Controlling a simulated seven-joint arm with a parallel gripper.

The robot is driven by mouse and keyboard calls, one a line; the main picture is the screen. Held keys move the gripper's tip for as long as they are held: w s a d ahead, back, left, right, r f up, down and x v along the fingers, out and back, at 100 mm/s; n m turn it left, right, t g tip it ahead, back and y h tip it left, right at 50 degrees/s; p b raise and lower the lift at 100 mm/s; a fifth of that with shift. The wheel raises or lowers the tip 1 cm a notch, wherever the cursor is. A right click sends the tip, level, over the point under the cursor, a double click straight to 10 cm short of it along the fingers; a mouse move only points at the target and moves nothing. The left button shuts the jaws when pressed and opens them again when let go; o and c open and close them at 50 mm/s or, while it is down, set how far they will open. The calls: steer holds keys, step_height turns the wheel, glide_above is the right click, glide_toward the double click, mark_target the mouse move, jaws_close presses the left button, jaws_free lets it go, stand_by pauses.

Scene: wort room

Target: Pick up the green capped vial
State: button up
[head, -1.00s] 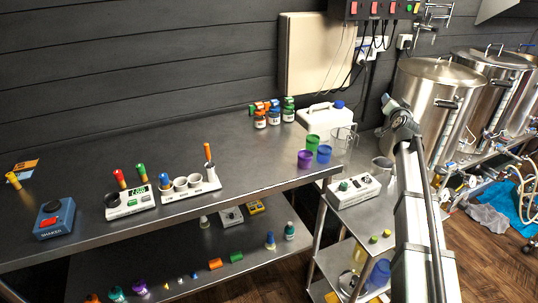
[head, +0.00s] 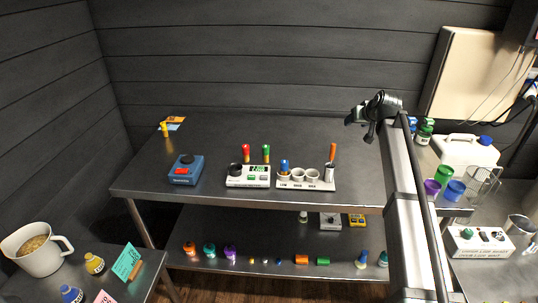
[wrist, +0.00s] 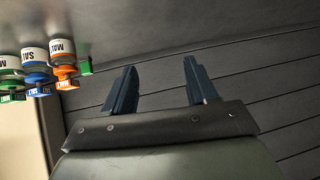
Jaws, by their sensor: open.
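The vial does not show in the wrist view.
A white rack (head: 307,184) with a blue capped vial and an orange-topped stick is right of the device. Jars (wrist: 62,60) show in the wrist view.

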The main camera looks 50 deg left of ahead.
steer(key=s+a+n+g+h, duration=0.1)
steer(key=s+a+n+g, duration=0.15)
steer(key=s+a, duration=0.85)
steer(key=n+g+h, duration=0.2)
steer(key=n, duration=0.1)
glide_toward(267, 147)
steer(key=shift+h, duration=0.3)
steer(key=x, duration=0.3)
steer(key=a+x, duration=0.1)
steer(key=x, duration=0.3)
steer(key=shift+s+r, duration=0.25)
steer(key=shift+d+x, duration=0.15)
steer(key=shift+x, duration=1.25)
steer(key=shift+d+x, duration=0.15)
steer(key=shift+x, duration=1.25)
steer(key=shift+w, duration=0.2)
steer(key=c, duration=1)
